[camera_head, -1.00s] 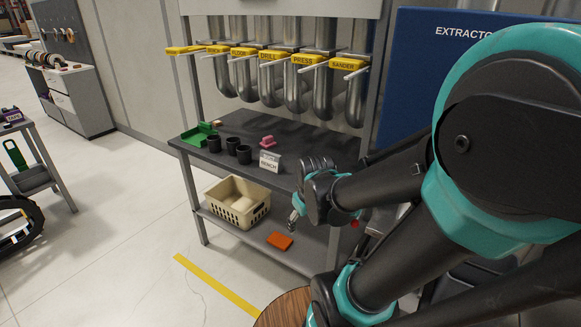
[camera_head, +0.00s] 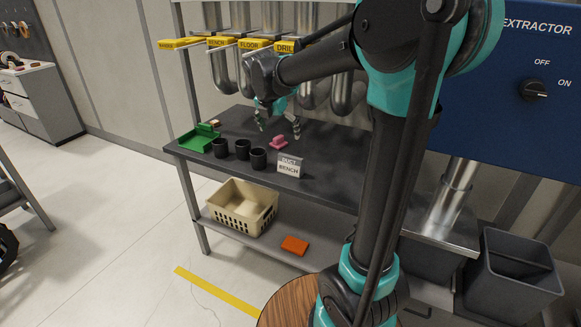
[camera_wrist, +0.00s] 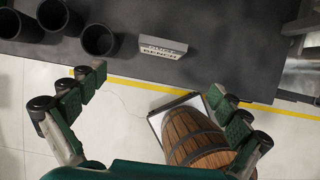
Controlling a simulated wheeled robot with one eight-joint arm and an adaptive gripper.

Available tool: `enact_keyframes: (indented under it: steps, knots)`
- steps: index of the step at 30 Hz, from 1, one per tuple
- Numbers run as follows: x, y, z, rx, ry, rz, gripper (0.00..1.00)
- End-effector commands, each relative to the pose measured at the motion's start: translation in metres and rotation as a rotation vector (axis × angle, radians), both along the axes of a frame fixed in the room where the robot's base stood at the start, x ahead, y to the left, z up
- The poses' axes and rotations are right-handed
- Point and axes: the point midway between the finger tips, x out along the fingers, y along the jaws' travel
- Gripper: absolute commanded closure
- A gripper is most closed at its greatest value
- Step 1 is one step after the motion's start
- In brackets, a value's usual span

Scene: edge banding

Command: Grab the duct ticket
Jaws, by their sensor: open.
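The duct ticket (camera_head: 289,166) is a small white sign reading "DUCT BENCH". It stands upright near the front edge of the dark bench top (camera_head: 330,170). It also shows in the wrist view (camera_wrist: 163,47), above the fingertips in the picture, with nothing touching it. My gripper (camera_head: 278,128) is open and empty over the bench, behind the ticket in the head view. In the wrist view its two spread fingers (camera_wrist: 158,85) frame floor and bench edge.
Several black cups (camera_head: 242,150) stand left of the ticket. A pink object (camera_head: 279,142) lies behind it and a green tray (camera_head: 197,142) sits far left. Labelled yellow handles (camera_head: 253,44) and metal ducts hang above. A beige basket (camera_head: 243,206) and orange block (camera_head: 294,245) are on the lower shelf.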

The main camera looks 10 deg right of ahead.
Motion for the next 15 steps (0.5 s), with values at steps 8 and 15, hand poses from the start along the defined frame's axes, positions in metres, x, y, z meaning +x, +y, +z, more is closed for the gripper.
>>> enact_keyframes:
  steps: [8,15]
  knots:
    - [0.017,-0.012,-0.048,0.0,0.0,-0.002,0.0]
    - [0.03,-0.023,-0.09,0.001,-0.001,-0.003,0.0]
